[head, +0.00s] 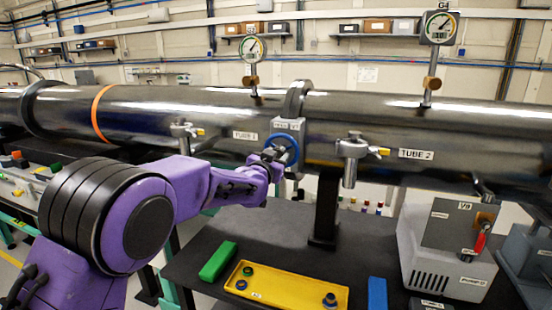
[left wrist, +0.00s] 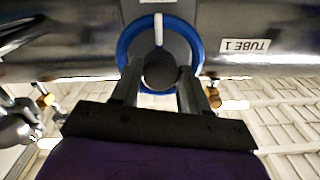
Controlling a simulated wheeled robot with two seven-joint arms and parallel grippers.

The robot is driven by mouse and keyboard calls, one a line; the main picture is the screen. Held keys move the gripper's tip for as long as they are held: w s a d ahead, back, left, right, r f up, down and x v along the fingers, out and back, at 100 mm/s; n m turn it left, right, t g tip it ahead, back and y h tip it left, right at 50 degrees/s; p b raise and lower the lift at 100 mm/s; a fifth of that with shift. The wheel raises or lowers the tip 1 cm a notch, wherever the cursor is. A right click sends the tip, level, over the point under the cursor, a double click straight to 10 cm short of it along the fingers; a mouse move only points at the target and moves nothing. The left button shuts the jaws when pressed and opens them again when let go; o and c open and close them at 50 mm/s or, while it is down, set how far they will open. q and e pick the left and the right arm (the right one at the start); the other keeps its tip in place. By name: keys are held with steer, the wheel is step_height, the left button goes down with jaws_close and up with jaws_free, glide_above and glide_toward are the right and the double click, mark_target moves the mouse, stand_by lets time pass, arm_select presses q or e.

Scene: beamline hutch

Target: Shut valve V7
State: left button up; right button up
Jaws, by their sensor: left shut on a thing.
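The valve, a grey block (head: 288,126) with a small label, sits on the pipe between the parts labelled TUBE 1 and TUBE 2. Its blue handwheel (head: 294,149) faces me. My left gripper (head: 273,158) reaches it from the left in the head view and partly covers it. In the left wrist view the blue ring (left wrist: 122,48) has a white mark at the top, and my left gripper's fingers (left wrist: 158,82) are shut on its near part, around a dark round middle. My right gripper is in neither view.
Gauges (head: 252,49) (head: 438,27) stand on the pipe, with side fittings (head: 350,153) either side of the valve. Below, a dark bench holds a green block (head: 218,260), a yellow tray (head: 272,296), a blue block (head: 377,293) and a grey pump (head: 440,258) at right.

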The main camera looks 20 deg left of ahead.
arm_select(q)
steer(key=shift+f, duration=0.2)
steer(key=o, duration=1)
steer(key=shift+r, duration=0.1)
steer(key=shift+o, duration=0.2)
steer(key=shift+s, duration=0.1)
steer(key=s+b, duration=0.3)
steer(key=s, duration=0.7)
steer(key=shift+s+a+b, duration=0.2)
steer(key=shift+b, duration=0.2)
